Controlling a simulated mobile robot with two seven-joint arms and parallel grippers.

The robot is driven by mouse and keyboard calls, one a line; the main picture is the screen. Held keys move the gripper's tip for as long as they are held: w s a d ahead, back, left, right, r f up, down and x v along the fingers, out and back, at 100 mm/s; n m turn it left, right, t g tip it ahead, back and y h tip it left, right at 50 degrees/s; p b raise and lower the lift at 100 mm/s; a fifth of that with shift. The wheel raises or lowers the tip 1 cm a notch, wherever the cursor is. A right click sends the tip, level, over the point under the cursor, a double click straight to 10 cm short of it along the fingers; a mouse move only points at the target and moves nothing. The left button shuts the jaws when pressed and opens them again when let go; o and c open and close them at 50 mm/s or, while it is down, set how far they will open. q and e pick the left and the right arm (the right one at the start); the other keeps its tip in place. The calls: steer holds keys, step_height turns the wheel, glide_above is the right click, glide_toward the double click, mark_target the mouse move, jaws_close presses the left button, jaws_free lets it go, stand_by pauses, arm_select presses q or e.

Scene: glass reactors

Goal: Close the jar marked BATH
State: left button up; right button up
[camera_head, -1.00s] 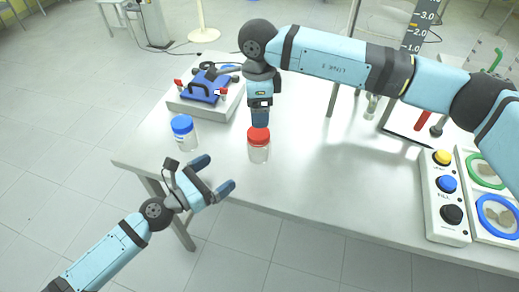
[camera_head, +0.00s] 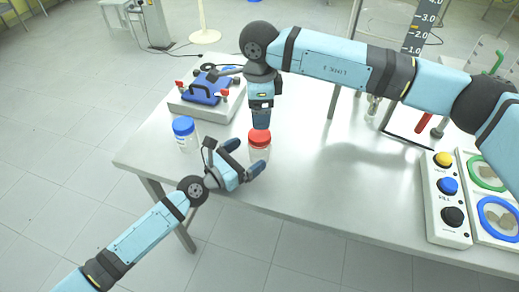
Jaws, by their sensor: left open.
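A clear jar with a red lid (camera_head: 260,138) stands upright near the table's front edge; no marking on it is legible. A second clear jar with a blue lid (camera_head: 183,126) stands to its left. I cannot read which is BATH. My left gripper (camera_head: 244,157) is open beside the red-lidded jar, its two fingers reaching toward the jar's lower left side and partly covering it. My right gripper (camera_head: 262,118) points down right at the red lid from above; its fingertips overlap the lid's top edge, and whether they grip it cannot be told.
A white device with a blue plate and red knobs (camera_head: 208,90) sits behind the jars. A button box (camera_head: 447,210) and rings, one green and one blue (camera_head: 498,218), are at the right. The table's middle (camera_head: 330,180) is clear.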

mark_target(250, 152)
arm_select(q)
steer(key=shift+x, duration=2.05)
steer(key=c, duration=1.8)
arm_select(e)
steer(key=n, duration=1.1)
steer(key=shift+n, duration=0.3)
steer(key=n, duration=1.1)
steer(key=shift+f, duration=0.1)
steer(key=shift+f, duration=3.95)
